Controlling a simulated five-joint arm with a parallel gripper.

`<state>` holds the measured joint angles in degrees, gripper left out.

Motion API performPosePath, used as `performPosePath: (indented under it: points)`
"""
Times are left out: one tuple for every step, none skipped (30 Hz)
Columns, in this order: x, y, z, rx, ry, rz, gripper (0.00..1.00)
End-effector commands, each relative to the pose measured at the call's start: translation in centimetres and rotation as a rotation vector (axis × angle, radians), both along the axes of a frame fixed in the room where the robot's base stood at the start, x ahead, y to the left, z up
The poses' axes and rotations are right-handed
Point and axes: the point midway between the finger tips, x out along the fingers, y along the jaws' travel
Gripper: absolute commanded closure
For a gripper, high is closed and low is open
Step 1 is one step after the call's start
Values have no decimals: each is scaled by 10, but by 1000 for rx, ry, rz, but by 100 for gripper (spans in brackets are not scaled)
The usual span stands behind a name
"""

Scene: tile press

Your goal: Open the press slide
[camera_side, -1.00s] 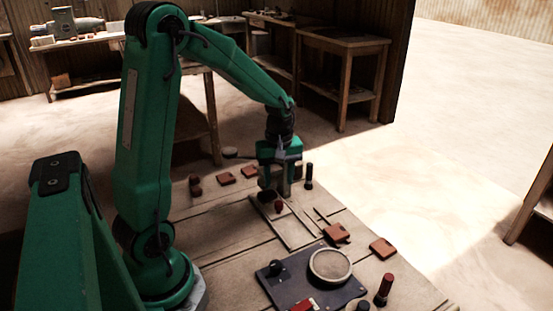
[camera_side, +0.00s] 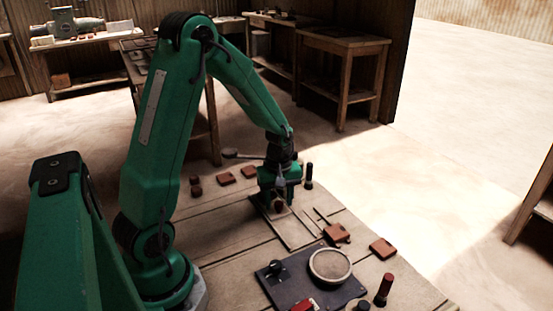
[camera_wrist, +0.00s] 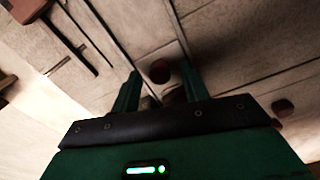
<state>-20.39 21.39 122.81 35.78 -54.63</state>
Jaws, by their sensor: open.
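The press slide (camera_side: 293,233) is a flat pale panel in the board, with a thin rail beside it. Its small dark red knob (camera_side: 279,206) stands near the panel's far end. My gripper (camera_side: 273,206) is low over that end, pointing down. In the wrist view the jaws of my gripper (camera_wrist: 160,85) are spread and empty.
A dark plate with a round pale disc (camera_side: 330,264) lies nearer the camera. Reddish tiles (camera_side: 383,248) lie to the right, and several more at the board's far left. A black peg (camera_side: 309,175) stands just right of my gripper. A red peg (camera_side: 384,289) stands at the front right.

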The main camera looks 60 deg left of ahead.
Motion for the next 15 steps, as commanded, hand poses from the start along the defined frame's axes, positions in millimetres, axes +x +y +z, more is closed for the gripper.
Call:
performPosePath:
  points:
    - [0,0,-2,-1,1,0,55]
    - [0,0,-3,-1,1,0,55]
    - [0,0,-3,-1,1,0,55]
    - [0,0,-3,0,1,0,55]
    - [0,0,-3,0,1,0,55]
    - [0,0,-3,0,0,0,55]
    - [0,0,-3,0,0,0,55]
    - [0,0,-3,0,0,0,55]
    - [0,0,-3,0,0,0,55]
    - [0,0,-3,0,0,0,55]
    - [0,0,-3,0,0,0,61]
    - [0,0,-3,0,0,0,69]
    - [0,0,-3,0,0,0,75]
    - [0,0,-3,0,0,0,81]
    - [0,0,-3,0,0,0,89]
